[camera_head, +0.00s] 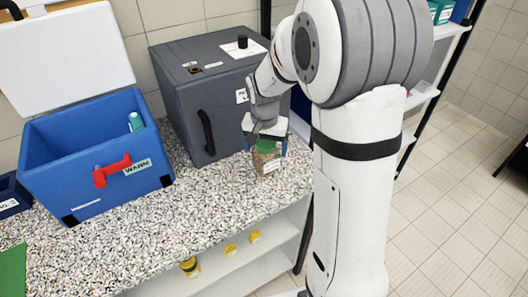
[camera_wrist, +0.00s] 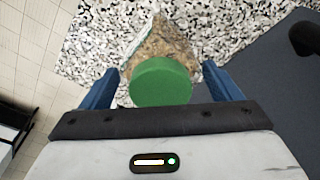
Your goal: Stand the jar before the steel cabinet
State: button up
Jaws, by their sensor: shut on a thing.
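The jar (camera_head: 266,162) has a green lid and brown contents, with a pale label on its side. My gripper (camera_head: 266,140) is shut on it from above, and the jar is roughly upright at the speckled counter, near the cabinet's front right corner. I cannot tell whether its base touches the counter. In the wrist view the green lid (camera_wrist: 161,82) shows between the two blue fingers, with the jar's body (camera_wrist: 160,42) beyond it. The dark grey cabinet (camera_head: 183,108) stands at the back with its door shut and a black handle on its front.
A blue box (camera_head: 75,185) with a raised white lid, a red latch and a bottle inside stands on the left of the speckled counter (camera_head: 170,225). A green mat (camera_head: 12,270) lies front left. The counter before the cabinet is clear. Shelves hold yellow items below.

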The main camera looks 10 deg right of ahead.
jog(key=shift+f, duration=1.2)
jog(key=shift+f, duration=0.1)
jog(key=o, duration=1.1)
jog(key=shift+o, duration=0.2)
